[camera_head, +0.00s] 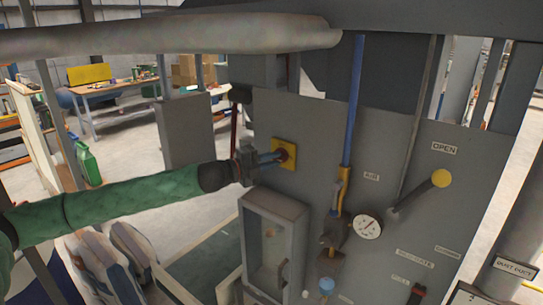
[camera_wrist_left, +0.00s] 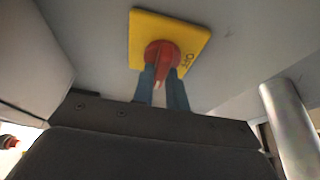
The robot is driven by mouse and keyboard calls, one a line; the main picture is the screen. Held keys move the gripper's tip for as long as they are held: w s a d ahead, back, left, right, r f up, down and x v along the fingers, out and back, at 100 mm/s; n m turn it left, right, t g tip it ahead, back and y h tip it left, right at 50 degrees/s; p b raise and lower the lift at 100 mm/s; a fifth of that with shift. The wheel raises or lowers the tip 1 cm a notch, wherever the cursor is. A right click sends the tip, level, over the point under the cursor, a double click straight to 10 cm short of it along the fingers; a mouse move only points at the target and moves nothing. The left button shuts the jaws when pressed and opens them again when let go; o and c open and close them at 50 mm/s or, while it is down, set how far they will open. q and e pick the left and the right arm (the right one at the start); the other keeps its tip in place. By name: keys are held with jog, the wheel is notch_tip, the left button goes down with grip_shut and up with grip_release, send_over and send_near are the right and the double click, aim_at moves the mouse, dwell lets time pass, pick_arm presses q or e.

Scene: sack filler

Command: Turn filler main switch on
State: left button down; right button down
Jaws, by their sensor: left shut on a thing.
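The main switch is a red knob (camera_wrist_left: 161,56) on a yellow square plate (camera_wrist_left: 187,42), fixed to the grey filler panel (camera_head: 305,118). The plate also shows in the head view (camera_head: 279,146). My left gripper (camera_head: 279,157) reaches in from the left, and its two blue-grey fingers are shut on the red knob. It also shows in the left wrist view (camera_wrist_left: 163,82), with the fingers on either side of the knob. My right gripper is not in view.
Right of the switch are a blue pipe (camera_head: 354,95), a pressure gauge (camera_head: 367,226) and a yellow-knobbed lever (camera_head: 440,178). A grey box with a window (camera_head: 271,240) juts out below. A thick grey pipe (camera_head: 170,37) crosses above my left arm.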

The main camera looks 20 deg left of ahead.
pick_arm(q)
jog(key=shift+f, duration=0.1)
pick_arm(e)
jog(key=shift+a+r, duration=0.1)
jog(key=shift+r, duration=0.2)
pick_arm(q)
jog(key=c, duration=1.4)
grip_release()
